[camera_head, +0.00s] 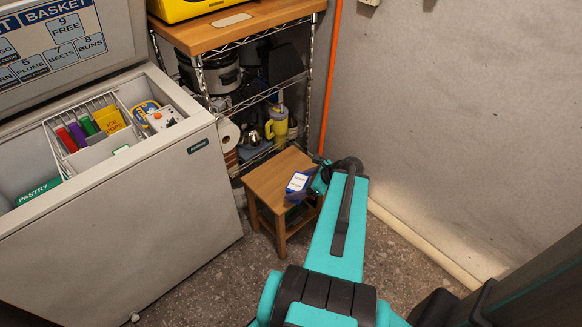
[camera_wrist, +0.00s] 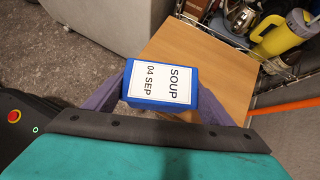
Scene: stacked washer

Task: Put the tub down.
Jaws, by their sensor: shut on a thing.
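The tub is a small blue box with a white label reading "SOUP 04 SEP" (camera_wrist: 163,84). My gripper (camera_wrist: 160,92) is shut on it, with a purple-grey finger on each side. In the head view the tub (camera_head: 297,182) shows over the top of a small wooden stool (camera_head: 268,180), near its right edge. In the wrist view the stool top (camera_wrist: 200,50) spreads behind and to the right of the tub. I cannot tell whether the tub's underside touches the wood.
An open chest freezer (camera_head: 160,190) with a wire basket (camera_head: 85,112) stands at the left. A wire shelf rack (camera_head: 240,35) with pots and a yellow tumbler (camera_head: 277,121) stands behind the stool. An orange pole (camera_head: 332,75) rises by the wall. The rest of the stool top is bare.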

